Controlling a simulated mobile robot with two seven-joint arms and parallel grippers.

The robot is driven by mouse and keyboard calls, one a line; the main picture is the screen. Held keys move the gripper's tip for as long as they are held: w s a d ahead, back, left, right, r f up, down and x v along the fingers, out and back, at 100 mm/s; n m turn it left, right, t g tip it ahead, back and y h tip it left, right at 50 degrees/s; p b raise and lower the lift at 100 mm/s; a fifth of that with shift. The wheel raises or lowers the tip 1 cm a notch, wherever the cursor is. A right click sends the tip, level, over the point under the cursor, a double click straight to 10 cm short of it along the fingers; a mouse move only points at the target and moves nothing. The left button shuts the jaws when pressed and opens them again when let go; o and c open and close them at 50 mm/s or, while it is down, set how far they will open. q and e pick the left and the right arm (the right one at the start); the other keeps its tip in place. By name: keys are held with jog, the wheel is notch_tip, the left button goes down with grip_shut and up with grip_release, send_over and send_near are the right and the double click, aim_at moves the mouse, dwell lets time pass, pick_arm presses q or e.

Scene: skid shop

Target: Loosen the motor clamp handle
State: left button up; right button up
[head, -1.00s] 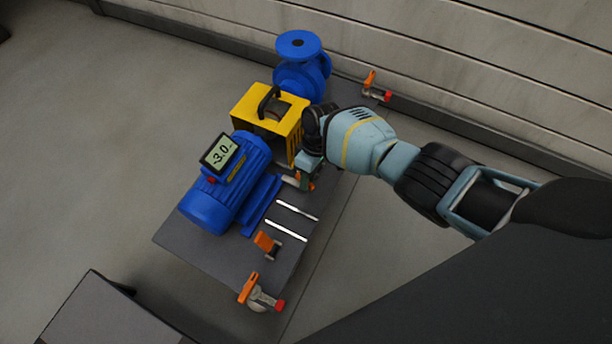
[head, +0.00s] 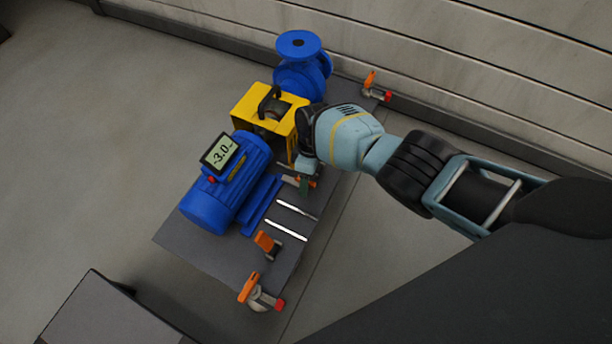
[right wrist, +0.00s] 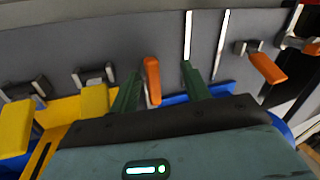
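The blue motor (head: 215,205), with a display reading -3.0, sits on the dark base plate (head: 200,257). One orange clamp handle (right wrist: 151,78) is beside the motor's foot, at the end near the yellow guard. A second orange clamp handle (head: 266,242) is at the motor's other end and also shows in the right wrist view (right wrist: 267,67). My right gripper (head: 304,183) is low over the plate's right edge. In the right wrist view its open fingers (right wrist: 160,72) are on either side of the first handle, with gaps visible; contact cannot be told. My left gripper is out of view.
A yellow guard (head: 248,106) stands close beside my right gripper, with a blue pump (head: 303,75) behind it. Two silver strips (head: 286,230) lie beside the motor. Orange-handled fittings with red ends stand at the near corner (head: 262,299) and far corner (head: 376,92). A wall runs behind.

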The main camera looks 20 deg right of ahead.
notch_tip(320, 180, up, 4)
jog(key=p, duration=0.3)
jog(key=shift+d+f+p, duration=0.1)
jog(key=shift+f+p, duration=0.1)
jog(key=shift+p, duration=0.2)
notch_tip(320, 180, up, 3)
jog(key=shift+w+p, duration=0.1)
jog(key=shift+p, duration=1)
jog(key=shift+r, duration=0.3)
